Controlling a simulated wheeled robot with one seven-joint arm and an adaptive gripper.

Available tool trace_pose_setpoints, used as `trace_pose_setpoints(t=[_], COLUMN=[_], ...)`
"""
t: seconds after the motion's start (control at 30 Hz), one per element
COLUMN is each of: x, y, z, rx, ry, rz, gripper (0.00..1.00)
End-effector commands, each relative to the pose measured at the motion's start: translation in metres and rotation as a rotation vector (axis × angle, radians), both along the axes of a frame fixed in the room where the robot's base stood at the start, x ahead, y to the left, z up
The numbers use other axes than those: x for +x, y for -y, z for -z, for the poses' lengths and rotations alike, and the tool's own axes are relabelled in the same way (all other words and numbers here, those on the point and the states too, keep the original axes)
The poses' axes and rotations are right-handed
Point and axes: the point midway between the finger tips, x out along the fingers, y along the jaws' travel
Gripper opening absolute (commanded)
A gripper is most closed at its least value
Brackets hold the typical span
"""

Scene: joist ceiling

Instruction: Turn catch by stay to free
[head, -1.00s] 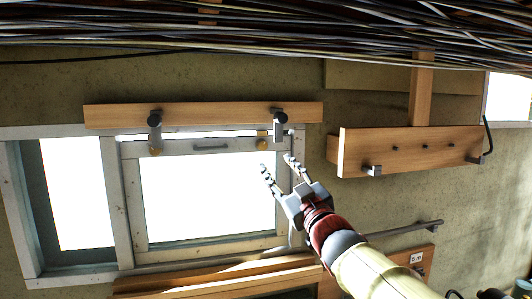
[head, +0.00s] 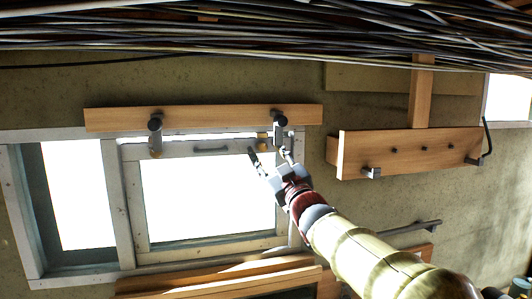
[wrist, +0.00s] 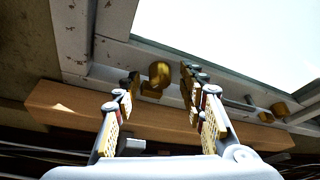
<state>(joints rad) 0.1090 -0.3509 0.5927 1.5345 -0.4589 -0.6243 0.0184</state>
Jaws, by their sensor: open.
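Two dark catches hang from the wooden rail over the window in the head view, a left one (head: 155,125) and a right one (head: 280,119). Each has a brass piece beside its lower end. My gripper (head: 270,148) is open just below the right catch, its fingers pointing up at it. In the wrist view my gripper (wrist: 160,92) has its fingers spread, and the right catch's brass piece (wrist: 159,74) shows between and beyond the tips. Contact cannot be told. The other brass piece (wrist: 280,109) is farther right there. I cannot make out which part is the stay.
The pale window frame (head: 131,205) has a grey handle bar (head: 211,149) on its top member. A wooden board (head: 410,150) with pegs and hooks is mounted to the right. Dark cables (head: 260,35) run overhead. A wooden ledge (head: 220,275) lies below the window.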

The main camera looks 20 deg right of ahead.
Motion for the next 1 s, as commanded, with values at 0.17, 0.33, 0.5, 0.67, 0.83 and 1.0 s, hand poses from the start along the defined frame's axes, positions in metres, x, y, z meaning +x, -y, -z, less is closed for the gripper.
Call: trace_pose_setpoints(t=[0.17,0.33,0.5,0.67,0.83,1.0], x=[-0.0002,-0.0003,-0.0004,-0.0004,-0.0004,-0.0002], y=[0.0,0.0001,0.0001,0.0,0.0,0.0013], z=[0.0,0.0,-0.0001,-0.0001,-0.0001,-0.0006], rx=[0.0,0.0,0.0,0.0,0.0,-0.06], ry=[0.0,0.0,0.0,0.0,0.0,0.001], rz=[0.0,0.0,0.0,0.0,0.0,0.001], gripper=[0.34,0.24,0.14,0.05,0.0,0.0])
